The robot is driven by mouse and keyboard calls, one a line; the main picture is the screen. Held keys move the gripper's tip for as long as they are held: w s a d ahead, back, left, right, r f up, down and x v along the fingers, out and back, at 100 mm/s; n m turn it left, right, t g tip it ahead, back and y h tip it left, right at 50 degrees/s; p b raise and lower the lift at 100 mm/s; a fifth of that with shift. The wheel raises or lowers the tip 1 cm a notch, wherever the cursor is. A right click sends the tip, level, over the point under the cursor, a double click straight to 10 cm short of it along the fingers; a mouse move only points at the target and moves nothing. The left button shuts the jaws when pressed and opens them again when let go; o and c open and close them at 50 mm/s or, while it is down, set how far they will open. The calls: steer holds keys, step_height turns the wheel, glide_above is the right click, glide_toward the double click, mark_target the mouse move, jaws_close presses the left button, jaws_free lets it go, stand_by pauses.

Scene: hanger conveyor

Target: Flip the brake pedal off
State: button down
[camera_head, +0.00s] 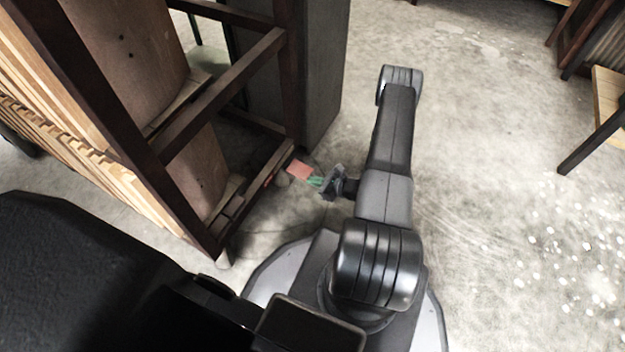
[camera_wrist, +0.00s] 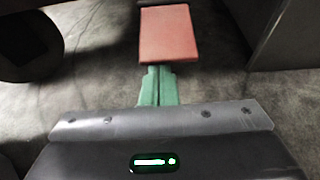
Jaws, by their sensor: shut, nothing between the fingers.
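The brake pedal is a flat red plate (camera_head: 299,169) low down at the near right corner of the dark frame, close above the floor. It also shows in the wrist view (camera_wrist: 167,35), at the top middle. My gripper (camera_head: 316,181) has green fingers and is low beside the pedal's right side. In the wrist view the green fingertips (camera_wrist: 157,72) are together and empty, at the pedal's near edge. I cannot tell whether they touch it or lie just under it.
A dark brown frame (camera_head: 219,97) with wooden panels stands at the left. A grey cabinet (camera_head: 322,75) stands behind the pedal. A wooden table (camera_head: 608,95) is at the far right. The concrete floor (camera_head: 490,170) on the right is clear.

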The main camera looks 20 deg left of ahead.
step_height(320, 180, up, 2)
steer(key=shift+d+r+h+p, duration=0.1)
steer(key=shift+r+h+p, duration=0.15)
steer(key=shift+h+p, duration=0.45)
steer(key=shift+r+b, duration=0.3)
steer(key=shift+r, duration=0.85)
steer(key=shift+w, duration=0.1)
step_height(320, 180, down, 5)
steer(key=b, duration=0.4)
steer(key=r+p+v, duration=0.1)
steer(key=p+v, duration=0.2)
steer(key=v, duration=0.8)
steer(key=shift+a, duration=0.3)
steer(key=y+b, duration=0.3)
steer(key=y, duration=0.1)
glide_toward(300, 172)
steer(key=a+f, duration=0.5)
